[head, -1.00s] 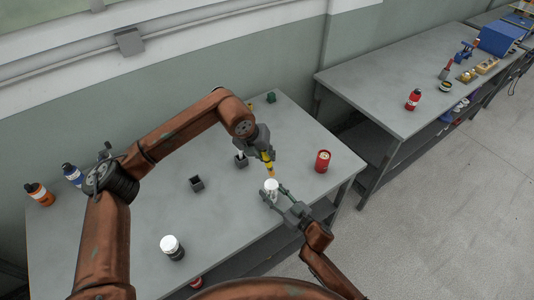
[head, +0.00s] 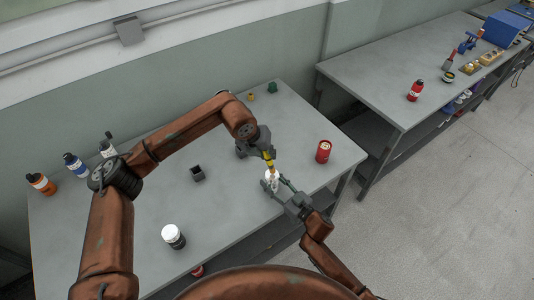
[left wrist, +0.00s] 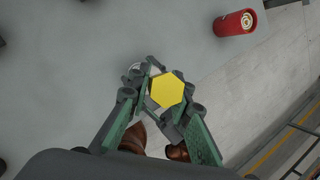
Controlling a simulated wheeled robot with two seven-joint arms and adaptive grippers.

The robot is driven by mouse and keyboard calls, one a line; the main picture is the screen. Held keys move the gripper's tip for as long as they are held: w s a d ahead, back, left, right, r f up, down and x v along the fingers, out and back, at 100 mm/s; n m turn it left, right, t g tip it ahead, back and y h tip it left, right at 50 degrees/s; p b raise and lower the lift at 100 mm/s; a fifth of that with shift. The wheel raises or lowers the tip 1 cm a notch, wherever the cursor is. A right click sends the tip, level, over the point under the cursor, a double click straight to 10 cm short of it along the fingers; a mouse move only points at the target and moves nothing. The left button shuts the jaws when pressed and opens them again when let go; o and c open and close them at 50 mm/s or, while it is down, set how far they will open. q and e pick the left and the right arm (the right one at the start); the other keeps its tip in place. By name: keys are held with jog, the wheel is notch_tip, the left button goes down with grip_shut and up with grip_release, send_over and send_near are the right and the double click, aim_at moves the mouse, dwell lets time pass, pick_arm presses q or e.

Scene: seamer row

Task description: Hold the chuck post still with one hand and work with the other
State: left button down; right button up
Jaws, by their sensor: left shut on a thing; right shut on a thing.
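My left gripper (head: 264,150) is shut on a tool with a yellow handle (head: 268,157), held pointing down over the near right part of the bench. In the left wrist view the handle is a yellow hexagon (left wrist: 166,90) seen end-on between the fingers. My right gripper (head: 277,184) is shut on a small white upright piece (head: 271,178), which seems to be the chuck post. The tool's lower end is at the top of this piece; I cannot tell whether they touch. In the left wrist view the handle and fingers hide most of the piece.
A red can (head: 323,151) stands to the right on the grey bench (head: 225,215). Bottles, one an orange bottle (head: 41,184), line the far left. A second bench (head: 390,70) stands right.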

pick_arm(q)
jog(key=shift+f, duration=0.65)
dwell(0.4)
